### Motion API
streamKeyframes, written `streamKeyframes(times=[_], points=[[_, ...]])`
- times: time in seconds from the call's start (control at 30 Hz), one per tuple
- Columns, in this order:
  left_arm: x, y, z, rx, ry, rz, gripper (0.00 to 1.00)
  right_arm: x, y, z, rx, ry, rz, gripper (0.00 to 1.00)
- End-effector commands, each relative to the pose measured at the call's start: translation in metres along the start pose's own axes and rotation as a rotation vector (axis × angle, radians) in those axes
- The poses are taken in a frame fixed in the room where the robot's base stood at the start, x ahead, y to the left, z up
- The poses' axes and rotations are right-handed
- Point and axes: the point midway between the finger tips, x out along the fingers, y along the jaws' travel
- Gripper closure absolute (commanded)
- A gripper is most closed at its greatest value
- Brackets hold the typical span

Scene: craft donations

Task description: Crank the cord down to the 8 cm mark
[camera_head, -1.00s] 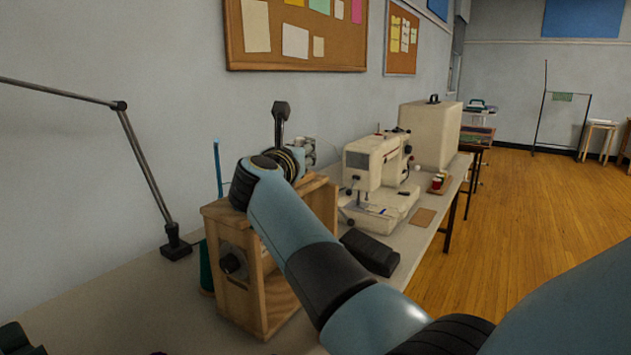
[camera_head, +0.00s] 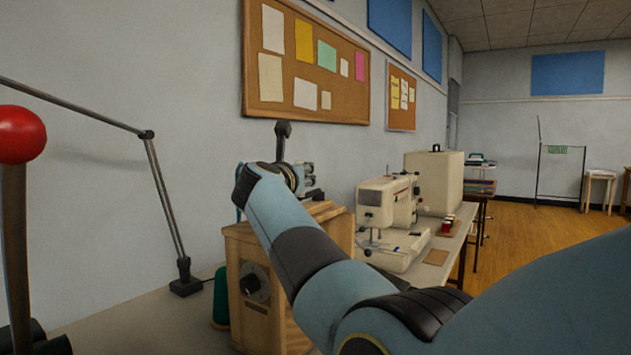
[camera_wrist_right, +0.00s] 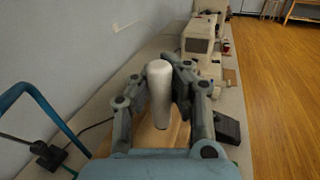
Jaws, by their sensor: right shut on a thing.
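A wooden box (camera_head: 247,318) with a round black knob (camera_head: 255,284) stands on the bench. My right arm reaches across it, and the arm hides much of its top and right side. My right gripper (camera_wrist_right: 159,88) is shut on a white upright handle (camera_wrist_right: 160,100), with one finger on each side. Pale wood shows below the handle in the right wrist view. A green spool (camera_head: 221,300) stands just left of the box. I cannot make out the cord's end or any 8 cm mark. My left gripper does not show.
A red ball on a brown stick (camera_head: 20,135) rises close at the left edge. A sewing machine (camera_head: 385,215) and a pale case (camera_head: 432,180) stand farther right. A dark block (camera_wrist_right: 227,128) lies right of my gripper.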

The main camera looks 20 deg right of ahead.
Motion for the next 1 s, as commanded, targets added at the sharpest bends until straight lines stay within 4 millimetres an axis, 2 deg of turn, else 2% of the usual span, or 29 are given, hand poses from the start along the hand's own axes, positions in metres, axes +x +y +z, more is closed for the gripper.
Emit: streamKeyframes(times=[0.03, 0.2, 0.47, 0.5, 0.73, 1.0], points=[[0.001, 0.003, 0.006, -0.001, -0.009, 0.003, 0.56, -0.005, 0.008, -0.011, 0.001, 0.02, 0.014, 1.0], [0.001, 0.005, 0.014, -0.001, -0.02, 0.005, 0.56, -0.005, 0.009, -0.01, 0.002, 0.019, 0.017, 1.0], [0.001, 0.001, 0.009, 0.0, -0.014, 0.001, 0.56, -0.005, 0.009, -0.01, 0.002, 0.019, 0.017, 1.0], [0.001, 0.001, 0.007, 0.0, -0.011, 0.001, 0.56, -0.005, 0.009, -0.01, 0.002, 0.019, 0.017, 0.88], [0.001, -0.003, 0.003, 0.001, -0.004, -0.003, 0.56, -0.004, 0.007, -0.007, 0.001, 0.014, 0.013, 0.58], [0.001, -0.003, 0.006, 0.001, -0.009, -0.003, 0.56, -0.003, 0.006, -0.003, 0.002, 0.008, 0.01, 0.56]])
